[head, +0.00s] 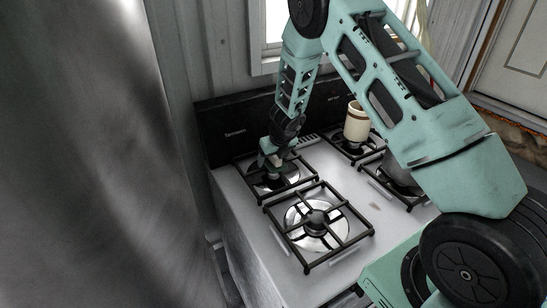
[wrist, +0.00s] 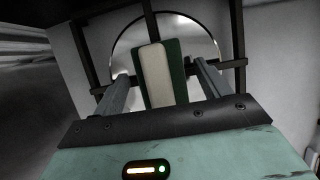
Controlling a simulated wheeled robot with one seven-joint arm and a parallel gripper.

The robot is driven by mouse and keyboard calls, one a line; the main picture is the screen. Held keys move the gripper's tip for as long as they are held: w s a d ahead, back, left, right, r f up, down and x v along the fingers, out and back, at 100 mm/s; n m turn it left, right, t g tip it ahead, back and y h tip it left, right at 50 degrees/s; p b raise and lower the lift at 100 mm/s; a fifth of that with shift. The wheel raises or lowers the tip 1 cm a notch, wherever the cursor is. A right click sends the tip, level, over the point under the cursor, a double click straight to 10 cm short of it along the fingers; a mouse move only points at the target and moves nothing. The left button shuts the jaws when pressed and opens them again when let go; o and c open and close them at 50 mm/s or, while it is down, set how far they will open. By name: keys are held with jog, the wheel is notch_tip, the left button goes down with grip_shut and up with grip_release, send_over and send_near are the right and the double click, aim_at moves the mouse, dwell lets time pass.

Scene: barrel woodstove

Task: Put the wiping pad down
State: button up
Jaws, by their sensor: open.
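The wiping pad (wrist: 158,74), a cream block with a dark green side, shows in the wrist view between my fingers. My gripper (wrist: 160,84) is open, with a visible gap on each side of the pad. The pad appears to be at the back-left burner, over its black grate and round shiny plate; whether it rests on the grate is hard to tell. In the head view my gripper (head: 272,160) is low over the back-left grate (head: 296,184) of the stove. The pad is mostly hidden there by my gripper.
The white stove top (head: 240,207) has a front-left burner grate (head: 318,219) that is bare. A cream cup-like container (head: 357,122) stands on the back-right burner, and a grey pot (head: 400,178) is partly behind my arm. A dark back panel (head: 232,132) rises behind the burners.

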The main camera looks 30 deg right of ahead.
jog(key=p+v, duration=0.3)
jog(key=v, duration=0.9)
jog(key=s+a+r+n+g+y, duration=0.1)
jog(key=s+a+r+n+y, duration=0.1)
jog(key=s+a+r+n, duration=0.55)
jog(key=s+a+r+n+g+y, duration=0.2)
jog(key=s+a+n, duration=0.6)
jog(key=a+n, duration=0.55)
jog(key=s+a+r+n+g+h, duration=0.1)
jog(key=s+r+n+h, duration=0.2)
jog(key=s+n, duration=1.7)
jog(key=r+n, duration=0.1)
jog(key=n, duration=0.1)
jog(key=shift+s+a+n, duration=0.2)
jog(key=shift+s+n, duration=0.05)
jog(key=shift+n, duration=0.15)
